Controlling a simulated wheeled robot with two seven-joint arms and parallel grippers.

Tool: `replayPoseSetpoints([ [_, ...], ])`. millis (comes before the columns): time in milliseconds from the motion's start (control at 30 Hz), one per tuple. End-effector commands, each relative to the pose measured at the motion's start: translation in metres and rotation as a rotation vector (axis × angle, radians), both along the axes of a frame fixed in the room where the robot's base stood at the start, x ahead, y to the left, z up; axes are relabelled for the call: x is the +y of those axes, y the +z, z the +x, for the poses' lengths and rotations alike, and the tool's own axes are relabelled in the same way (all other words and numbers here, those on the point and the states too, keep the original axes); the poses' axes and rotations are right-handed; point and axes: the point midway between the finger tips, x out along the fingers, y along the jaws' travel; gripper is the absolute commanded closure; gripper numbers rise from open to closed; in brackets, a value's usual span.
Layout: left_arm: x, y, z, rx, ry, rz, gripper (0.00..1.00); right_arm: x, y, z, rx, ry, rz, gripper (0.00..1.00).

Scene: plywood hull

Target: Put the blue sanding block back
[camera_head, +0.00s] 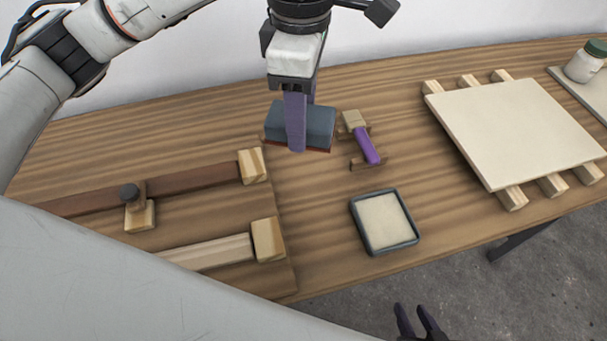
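The blue sanding block (318,122) is a blue-grey block with a dark red underside, left of centre at the back of the table. My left gripper (296,148) points down over it from the top, with a pale purple finger across its front face, and looks shut on it. The far finger is mostly hidden, and I cannot tell whether the block touches the table. A dark-rimmed shallow tray (413,241) with a bare beige floor lies in front and to the right. My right gripper (418,322) shows only two dark fingers, apart and empty, at the bottom edge.
A purple bar (366,146) sits in a small wooden holder right of the block. Wooden rails and clamp blocks (268,240) lie at left. A pale panel (515,130) rests on battens at right, near a green-lidded jar (585,62). Table around the tray is clear.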

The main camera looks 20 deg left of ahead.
Motion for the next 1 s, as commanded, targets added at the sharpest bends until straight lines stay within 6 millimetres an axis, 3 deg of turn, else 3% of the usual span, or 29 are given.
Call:
replayPoseSetpoints([
  [133,-0.003,-0.011,0.000,0.005,0.064,0.000,0.70,0.001,-0.001,0.000,0.000,0.001,0.001,0.69],
  [400,-0.003,-0.056,0.000,0.004,0.068,0.001,0.70,0.001,0.001,-0.001,0.002,-0.001,0.002,0.69],
  [567,-0.003,-0.067,0.000,0.002,0.066,0.001,0.70,0.000,-0.001,-0.002,0.008,-0.002,0.001,0.69],
  [800,-0.003,-0.098,0.000,0.003,0.067,0.001,0.70,-0.002,-0.002,-0.003,0.012,-0.005,-0.001,0.69],
  [1000,-0.003,-0.100,0.001,0.001,0.066,0.000,0.70,-0.002,-0.003,-0.003,0.013,-0.006,-0.001,0.69],
])
